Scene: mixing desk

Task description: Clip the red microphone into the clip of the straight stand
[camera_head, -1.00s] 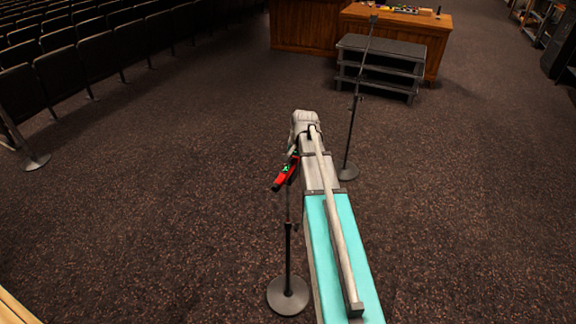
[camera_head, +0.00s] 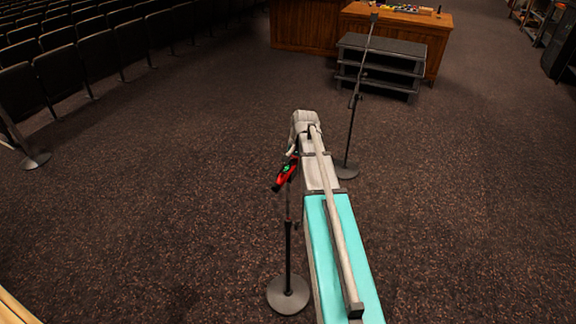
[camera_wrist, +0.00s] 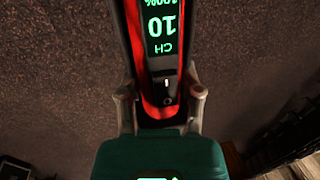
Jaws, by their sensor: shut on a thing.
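The red microphone (camera_head: 286,173) is at the left side of my arm's far end, tilted, with its lower end toward the lower left. My gripper (camera_wrist: 161,85) is shut on the microphone, whose red body and dark panel (camera_wrist: 163,35) with green "CH 10" text fill the space between the fingers. The straight stand (camera_head: 288,250) is upright with a round base. Its top meets the microphone in the head view. The clip is hidden or too small to make out, so I cannot tell whether the microphone sits in it.
A second stand (camera_head: 350,140) with an angled boom is behind my arm. Beyond it are dark steps (camera_head: 382,45) and a wooden desk (camera_head: 440,40). Rows of seats (camera_head: 80,65) line the left. The carpet around the straight stand is clear.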

